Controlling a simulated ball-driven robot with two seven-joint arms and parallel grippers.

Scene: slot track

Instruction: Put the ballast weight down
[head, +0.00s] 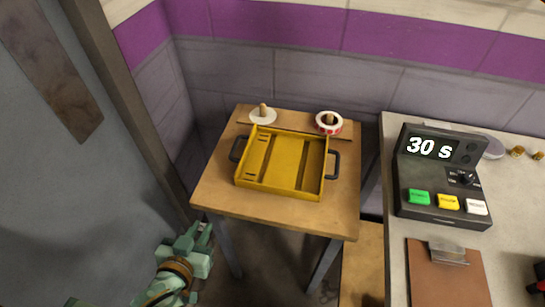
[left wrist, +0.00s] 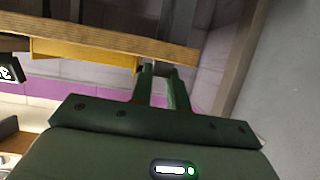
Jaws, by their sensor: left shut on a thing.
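My left gripper (head: 203,235) is at the lower left in the head view, beside and below the left front edge of the small wooden table (head: 230,203). In the left wrist view its two green fingers (left wrist: 162,72) are close together near the table's edge. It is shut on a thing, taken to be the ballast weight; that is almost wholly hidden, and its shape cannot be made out. A yellow tray (head: 275,180) with slots and two dark handles sits on the table. My right gripper is not in view.
Behind the tray are a white disc with a wooden peg (head: 262,118) and a red-and-white ring (head: 320,127). A thin rod lies there too. On the right, a bench (head: 400,235) holds a timer box (head: 440,212) reading 30 s and a clipboard (head: 448,280). The table's front strip is clear.

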